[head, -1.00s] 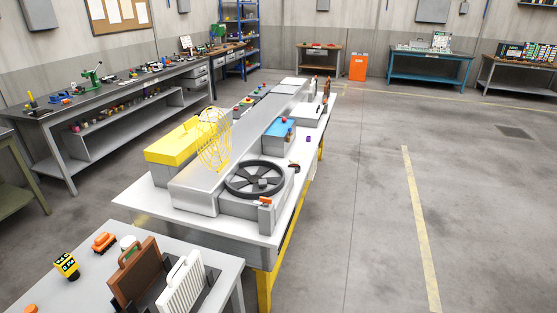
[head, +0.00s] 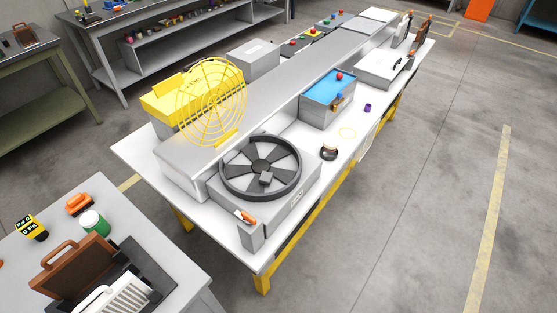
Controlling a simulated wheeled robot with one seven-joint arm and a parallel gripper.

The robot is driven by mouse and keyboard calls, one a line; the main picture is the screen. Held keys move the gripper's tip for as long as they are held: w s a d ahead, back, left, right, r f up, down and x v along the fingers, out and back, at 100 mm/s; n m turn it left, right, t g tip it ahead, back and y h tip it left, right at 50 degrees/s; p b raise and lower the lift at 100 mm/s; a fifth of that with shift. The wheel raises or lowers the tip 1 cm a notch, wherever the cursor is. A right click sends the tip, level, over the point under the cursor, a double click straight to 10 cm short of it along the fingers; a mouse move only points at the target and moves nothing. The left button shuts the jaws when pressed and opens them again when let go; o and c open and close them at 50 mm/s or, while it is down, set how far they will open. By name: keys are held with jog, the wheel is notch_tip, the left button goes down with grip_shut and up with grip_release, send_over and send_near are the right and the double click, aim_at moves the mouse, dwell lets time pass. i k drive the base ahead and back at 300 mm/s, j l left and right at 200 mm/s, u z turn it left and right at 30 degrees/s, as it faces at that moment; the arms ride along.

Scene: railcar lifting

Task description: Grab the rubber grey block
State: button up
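I cannot tell for certain which thing is the rubber grey block. A small upright grey block (head: 251,236) stands at the near corner of the white table, in front of the fan unit, with a small orange-and-white item at its top. A larger grey box (head: 253,57) sits behind the long metal housing. My gripper is not in view.
The long white table (head: 138,150) has yellow legs. It carries a black fan (head: 260,167), a yellow wire guard (head: 212,102), a blue-topped box (head: 328,88) and a dark ring (head: 329,153). A nearer table (head: 90,192) holds a brown case (head: 72,264). Floor on the right is clear.

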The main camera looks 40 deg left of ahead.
aim_at(266, 178)
jog(key=i+u, duration=0.35)
jog(key=u, duration=0.15)
jog(key=i+l+u, duration=0.25)
jog(key=u, duration=0.2)
jog(key=i+l+u, duration=0.3)
jog(key=u, duration=0.2)
jog(key=i+l+u, duration=0.25)
jog(key=l+u, duration=0.2)
jog(key=i+l+u, duration=0.1)
jog(key=u, duration=0.4)
jog(key=i+l+u, duration=0.15)
jog(key=u, duration=0.3)
jog(key=i+l+u, duration=0.1)
jog(key=u, duration=0.4)
jog(key=l+u, duration=0.25)
jog(key=u, duration=0.25)
jog(key=l+u, duration=0.25)
jog(key=u, duration=0.25)
jog(key=l+u, duration=0.25)
jog(key=u, duration=0.2)
jog(key=l+u, duration=0.55)
jog(key=i+l, duration=0.05)
